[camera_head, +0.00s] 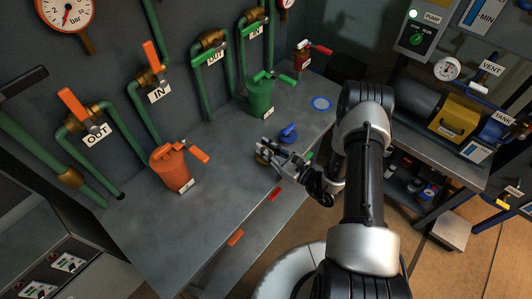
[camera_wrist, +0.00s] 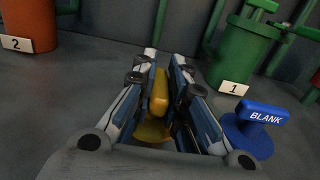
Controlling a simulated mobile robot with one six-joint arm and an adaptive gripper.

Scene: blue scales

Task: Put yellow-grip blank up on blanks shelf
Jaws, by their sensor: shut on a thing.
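The yellow-grip blank (camera_wrist: 158,95) is between the fingers of my gripper (camera_wrist: 168,75) in the wrist view, its yellow grip upright and its yellow disc (camera_wrist: 153,132) below. In the head view my gripper (camera_head: 268,152) is low over the grey bench, shut on the blank, of which only a sliver shows. I cannot tell whether the disc touches the bench. I cannot pick out the blanks shelf with certainty.
A blue blank (camera_wrist: 255,125) stands close on the right in the wrist view. The green pot (camera_head: 260,97) and orange pot (camera_head: 172,167) stand on the bench (camera_head: 215,205). Red and orange tags lie along its front edge. Another bench (camera_head: 460,162) with a lower shelf is at right.

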